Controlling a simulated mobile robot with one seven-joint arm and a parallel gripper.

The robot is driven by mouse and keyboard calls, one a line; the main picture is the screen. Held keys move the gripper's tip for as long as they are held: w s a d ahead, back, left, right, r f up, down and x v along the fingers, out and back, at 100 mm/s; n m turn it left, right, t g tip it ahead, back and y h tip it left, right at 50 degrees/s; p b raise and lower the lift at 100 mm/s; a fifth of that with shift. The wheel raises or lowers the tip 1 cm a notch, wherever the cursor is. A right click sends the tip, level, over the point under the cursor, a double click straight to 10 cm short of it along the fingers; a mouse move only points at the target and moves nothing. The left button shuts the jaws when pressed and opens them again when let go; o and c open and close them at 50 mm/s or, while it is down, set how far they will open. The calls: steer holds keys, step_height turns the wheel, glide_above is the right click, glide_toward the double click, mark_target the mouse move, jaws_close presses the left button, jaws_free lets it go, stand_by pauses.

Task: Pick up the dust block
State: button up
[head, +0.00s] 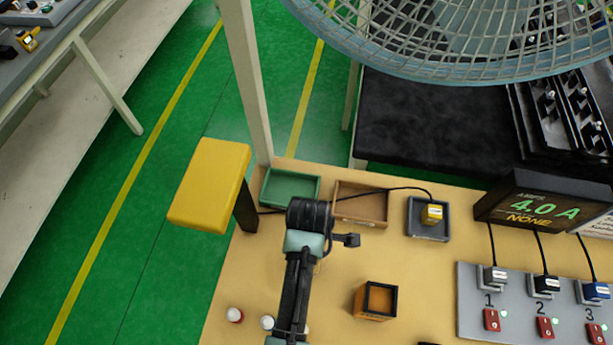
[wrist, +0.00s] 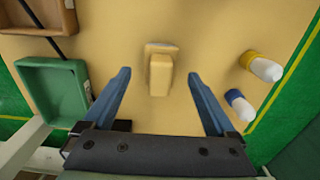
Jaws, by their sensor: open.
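A small tan block (wrist: 160,75), which I take to be the dust block, lies on the tan tabletop in the wrist view. It has a paler piece along its far end and nearly matches the table's colour. My gripper (wrist: 159,73) is open and empty, with one blue finger to each side of the block in the picture. I see clear table between the block and both fingers, and no contact. How high the fingers are above it is hard to tell. In the head view my own arm hides the block and the fingertips.
A green tray (head: 290,188) and a brown tray (head: 361,205) stand at the table's back edge. An orange-and-black box (head: 372,303) and a grey switch panel (head: 520,318) stand farther right.

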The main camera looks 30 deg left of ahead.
steer(key=shift+a+f+p, duration=0.15)
steer(key=shift+f+p, duration=0.25)
steer(key=shift+f, duration=1.9)
jaws_close()
